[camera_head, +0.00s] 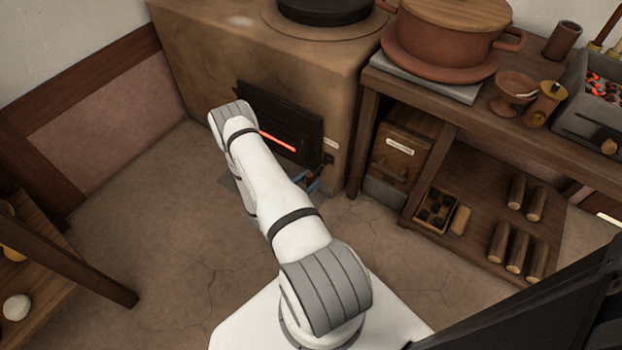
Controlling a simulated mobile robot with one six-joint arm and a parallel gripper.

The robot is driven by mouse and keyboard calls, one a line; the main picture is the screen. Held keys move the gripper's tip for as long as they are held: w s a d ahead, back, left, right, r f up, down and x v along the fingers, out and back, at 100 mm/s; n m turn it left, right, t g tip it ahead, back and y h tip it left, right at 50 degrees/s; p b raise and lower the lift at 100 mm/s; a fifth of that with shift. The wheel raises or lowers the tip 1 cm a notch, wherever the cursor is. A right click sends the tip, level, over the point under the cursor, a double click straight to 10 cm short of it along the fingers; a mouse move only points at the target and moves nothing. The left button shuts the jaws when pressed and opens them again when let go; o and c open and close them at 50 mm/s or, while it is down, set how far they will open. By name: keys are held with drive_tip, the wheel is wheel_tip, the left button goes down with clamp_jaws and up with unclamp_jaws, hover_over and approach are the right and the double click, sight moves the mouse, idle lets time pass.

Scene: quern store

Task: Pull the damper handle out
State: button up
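The clay stove (345,95) stands at the back, with a dark metal door panel (300,118) low on its front. A small dark fitting (328,159) sits under a pale label beside the door; it may be the damper handle, but it is too small to be sure. My white arm covers the left part of the door and the floor before it. Small blue and dark parts (315,181) show just below the fitting, probably my gripper. Whether they touch the fitting, and how the fingers stand, I cannot tell.
An orange glowing slit (278,142) crosses the door. At right, a wooden bench (447,115) carries a lidded clay pot (445,40), a bowl (517,86) and a coal tray (584,78). Logs (518,249) lie on its lower shelf. Floor at left (150,205) is clear.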

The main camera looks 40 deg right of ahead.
drive_tip(key=shift+w, duration=0.15)
drive_tip(key=shift+a+r, duration=0.1)
drive_tip(key=shift+a, duration=0.15)
drive_tip(key=a+p, duration=0.1)
drive_tip(key=a, duration=0.6)
drive_tip(key=shift+s+a+p, duration=0.15)
drive_tip(key=shift+s+p, duration=0.05)
drive_tip(key=shift+p, duration=0.2)
